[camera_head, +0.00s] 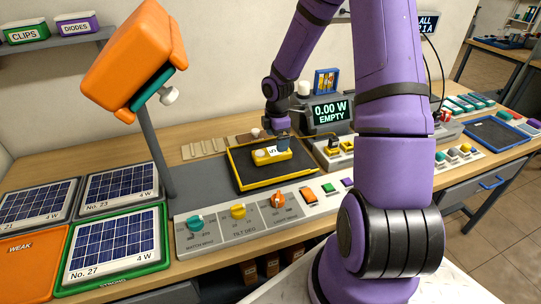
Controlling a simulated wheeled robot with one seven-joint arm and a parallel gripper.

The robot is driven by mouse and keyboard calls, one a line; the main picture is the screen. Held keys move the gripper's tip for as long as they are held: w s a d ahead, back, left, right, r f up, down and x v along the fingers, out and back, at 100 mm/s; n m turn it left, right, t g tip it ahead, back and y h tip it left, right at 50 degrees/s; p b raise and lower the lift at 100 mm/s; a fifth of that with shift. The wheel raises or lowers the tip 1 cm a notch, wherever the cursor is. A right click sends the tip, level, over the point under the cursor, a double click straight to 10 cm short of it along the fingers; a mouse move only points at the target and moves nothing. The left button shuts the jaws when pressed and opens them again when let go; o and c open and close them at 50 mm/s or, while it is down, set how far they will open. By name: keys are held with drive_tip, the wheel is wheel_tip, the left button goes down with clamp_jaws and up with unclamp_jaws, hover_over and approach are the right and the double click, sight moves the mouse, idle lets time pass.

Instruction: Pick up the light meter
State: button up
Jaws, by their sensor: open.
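A small yellow device with a pale dome and a white label, which looks like the light meter (262,159), lies on a dark square pad with a yellow edge (238,175). My gripper (284,141) hangs at the right end of the device, pointing down. It is open. My gripper is small in this view, and I cannot tell whether its fingers straddle the device or touch it.
A control panel (230,243) with knobs runs along the front. An orange lamp (132,62) on a post stands at left beside solar panels (112,242). A display (331,113) reading "0.00 W EMPTY" stands behind. A blue tray (497,134) lies at right.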

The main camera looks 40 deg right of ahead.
sight(272, 154)
drive_tip(key=shift+s+a+f, duration=0.1)
drive_tip(key=shift+s+f, duration=0.05)
drive_tip(key=shift+f, duration=1.2)
drive_tip(key=shift+s+a+f, duration=0.1)
drive_tip(key=shift+s+f, duration=0.05)
drive_tip(key=shift+f, duration=1.2)
drive_tip(key=shift+d, duration=0.1)
drive_tip(key=c, duration=1.2)
drive_tip(key=shift+o, duration=0.2)
drive_tip(key=shift+r, duration=0.15)
